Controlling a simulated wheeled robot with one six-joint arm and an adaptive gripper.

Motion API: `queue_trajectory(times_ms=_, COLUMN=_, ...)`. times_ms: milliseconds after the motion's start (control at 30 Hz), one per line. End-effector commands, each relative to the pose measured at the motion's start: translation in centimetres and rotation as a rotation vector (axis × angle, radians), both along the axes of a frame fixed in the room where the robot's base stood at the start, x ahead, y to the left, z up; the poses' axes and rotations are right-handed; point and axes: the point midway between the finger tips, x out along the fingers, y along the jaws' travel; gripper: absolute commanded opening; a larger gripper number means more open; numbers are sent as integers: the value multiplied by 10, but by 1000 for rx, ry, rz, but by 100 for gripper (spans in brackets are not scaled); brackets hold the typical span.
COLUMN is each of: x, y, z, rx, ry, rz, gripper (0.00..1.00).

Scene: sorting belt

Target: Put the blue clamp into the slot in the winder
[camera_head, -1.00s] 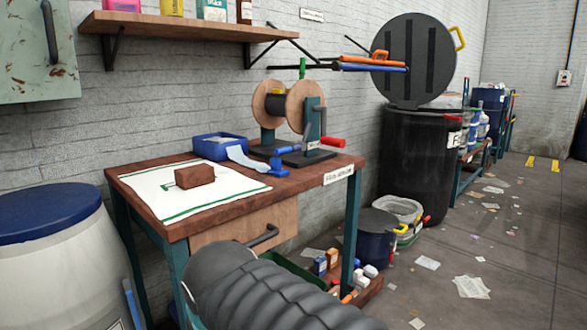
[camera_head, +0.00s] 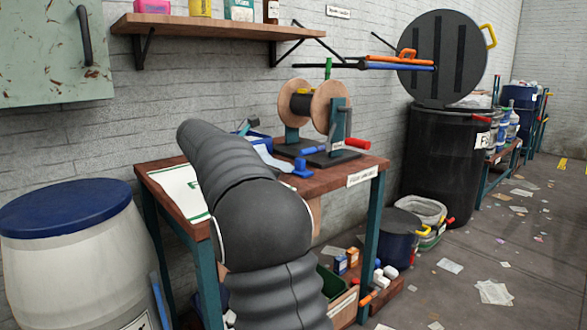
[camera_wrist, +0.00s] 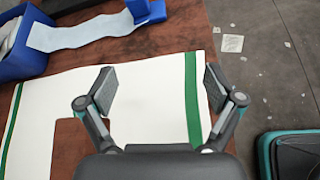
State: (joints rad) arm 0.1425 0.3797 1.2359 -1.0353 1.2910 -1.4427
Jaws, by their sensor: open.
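The blue clamp (camera_head: 302,168) lies on the wooden table at the end of a pale blue strip (camera_wrist: 80,33) from a blue box. It shows at the top of the wrist view (camera_wrist: 147,11). The winder (camera_head: 328,115), with its wooden-flanged spool and red crank handle, stands behind the clamp; I cannot make out its slot. My gripper (camera_wrist: 161,88) is open and empty above the white green-striped cloth, with the clamp beyond its fingertips. In the head view my arm hides most of the gripper.
The blue box (camera_wrist: 25,45) sits at the upper left of the wrist view. The table's (camera_wrist: 190,22) right edge drops to the floor. A white drum (camera_head: 75,265) stands left of the table.

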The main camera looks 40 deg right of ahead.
Motion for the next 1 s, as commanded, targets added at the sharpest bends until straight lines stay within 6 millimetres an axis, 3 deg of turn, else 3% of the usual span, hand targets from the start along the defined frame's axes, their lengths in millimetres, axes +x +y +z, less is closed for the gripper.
queue_trajectory(times_ms=100, x=22, y=-19, z=2, rx=-84, ry=104, rz=16, gripper=92)
queue_trajectory(times_ms=233, x=32, y=-31, z=4, rx=-137, ry=174, rz=23, gripper=92)
queue_trajectory(times_ms=433, x=37, y=-48, z=-1, rx=-159, ry=205, rz=24, gripper=92)
queue_trajectory(times_ms=800, x=40, y=-104, z=-24, rx=-157, ry=201, rz=24, gripper=92)
queue_trajectory(times_ms=1000, x=41, y=-114, z=-29, rx=-157, ry=200, rz=26, gripper=92)
